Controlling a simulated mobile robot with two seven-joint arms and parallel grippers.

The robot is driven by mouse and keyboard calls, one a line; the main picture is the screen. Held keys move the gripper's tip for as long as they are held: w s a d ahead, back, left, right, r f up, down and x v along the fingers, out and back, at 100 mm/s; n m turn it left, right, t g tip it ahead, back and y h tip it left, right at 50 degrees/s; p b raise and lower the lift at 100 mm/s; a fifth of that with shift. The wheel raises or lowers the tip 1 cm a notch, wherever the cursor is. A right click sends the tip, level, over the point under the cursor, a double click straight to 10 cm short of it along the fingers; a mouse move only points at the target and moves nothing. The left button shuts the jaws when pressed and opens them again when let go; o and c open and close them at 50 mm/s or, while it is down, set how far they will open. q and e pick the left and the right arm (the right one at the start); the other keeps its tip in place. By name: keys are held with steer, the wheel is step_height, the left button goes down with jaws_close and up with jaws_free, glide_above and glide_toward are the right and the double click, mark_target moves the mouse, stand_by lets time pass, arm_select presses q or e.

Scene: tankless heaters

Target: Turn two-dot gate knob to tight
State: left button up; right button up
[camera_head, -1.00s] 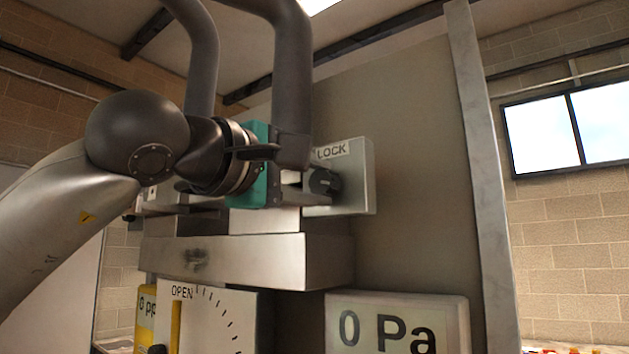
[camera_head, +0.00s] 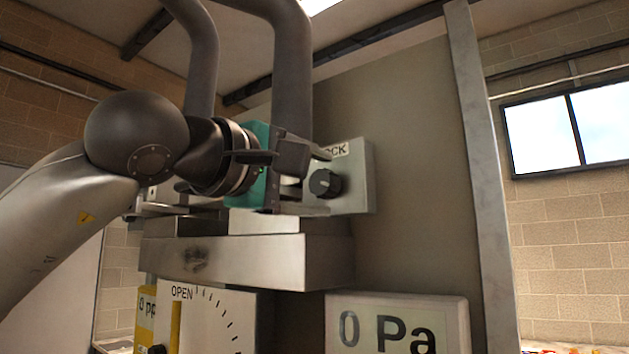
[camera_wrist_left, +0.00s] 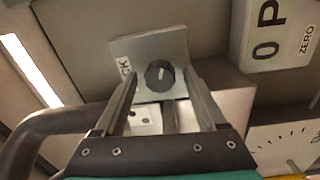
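A black round knob (camera_head: 325,183) with a pale pointer line sits on a grey plate (camera_head: 357,190) marked LOCK, its label partly hidden by my gripper. The knob also shows in the left wrist view (camera_wrist_left: 159,75). A white patch with small dark dots (camera_wrist_left: 145,120) shows between my fingers there; I cannot tell which knob it belongs to. My left gripper (camera_wrist_left: 162,72) is open, its two fingers pointing toward the knob, one on each side of it in that view. No grip on the knob shows. My right gripper is not in view.
A metal ledge (camera_head: 270,260) juts out below the gripper. Under it are an OPEN dial (camera_head: 215,320) and a 0 Pa display (camera_head: 395,325). Dark thick pipes (camera_head: 293,80) rise close behind the gripper. The grey panel right of the knob is clear.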

arm_select(q)
steer(key=shift+s, duration=0.1)
steer(key=b+v, duration=0.3)
steer(key=v, duration=1.2)
